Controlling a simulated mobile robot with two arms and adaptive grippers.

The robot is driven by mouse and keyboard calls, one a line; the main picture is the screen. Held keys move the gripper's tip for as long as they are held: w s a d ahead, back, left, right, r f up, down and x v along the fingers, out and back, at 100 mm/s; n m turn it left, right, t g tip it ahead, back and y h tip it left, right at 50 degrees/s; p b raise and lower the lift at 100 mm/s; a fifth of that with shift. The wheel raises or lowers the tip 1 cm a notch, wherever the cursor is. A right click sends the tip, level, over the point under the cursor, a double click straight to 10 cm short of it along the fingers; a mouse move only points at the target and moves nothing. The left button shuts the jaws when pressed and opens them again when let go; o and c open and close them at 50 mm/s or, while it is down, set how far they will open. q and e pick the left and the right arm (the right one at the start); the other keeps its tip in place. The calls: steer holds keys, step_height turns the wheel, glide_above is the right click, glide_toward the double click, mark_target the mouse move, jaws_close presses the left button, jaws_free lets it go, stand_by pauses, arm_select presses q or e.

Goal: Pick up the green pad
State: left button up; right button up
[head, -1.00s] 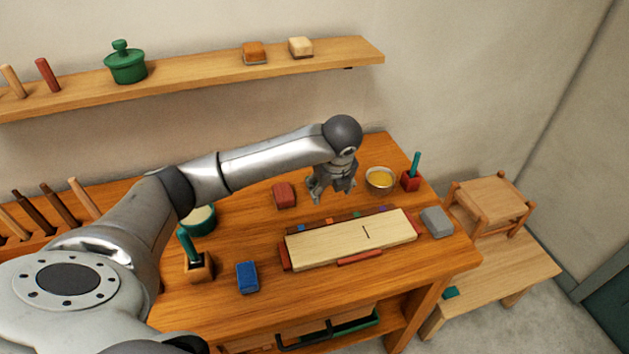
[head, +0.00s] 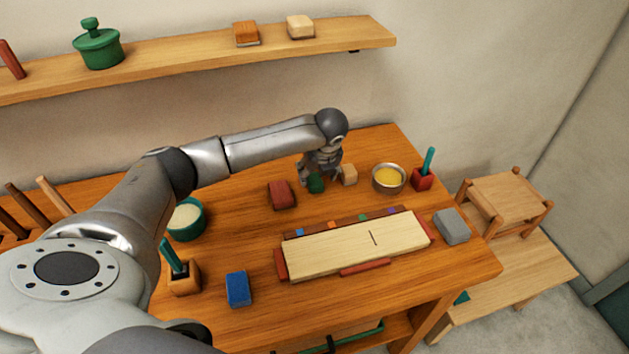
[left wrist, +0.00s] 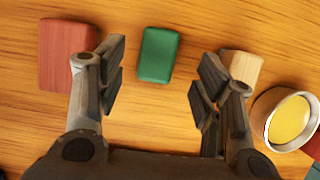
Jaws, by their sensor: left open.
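The green pad (head: 316,183) lies on the wooden workbench, partly hidden by my left gripper (head: 320,177) in the head view. In the left wrist view the green pad (left wrist: 158,55) shows whole, a rounded block just beyond and between the open fingers of my left gripper (left wrist: 160,82). The fingers are apart and empty. The pad touches neither finger in that view. My right gripper is in none of the current views.
A red block (head: 281,195) lies left of the pad and a pale wooden block (head: 349,175) right of it, both close. A bowl of yellow stuff (head: 388,178) stands further right. A pale board (head: 355,246) lies in front. A shelf (head: 200,62) runs above.

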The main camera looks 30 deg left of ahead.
mark_target(315, 179)
arm_select(q)
steer(key=x, duration=0.3)
steer(key=shift+s+p, duration=0.15)
steer(key=shift+p, duration=0.15)
steer(key=shift+a+f, duration=0.15)
steer(key=shift+f, duration=0.25)
steer(key=shift+c, duration=0.2)
steer(key=shift+r, duration=0.1)
steer(key=c, duration=1.1)
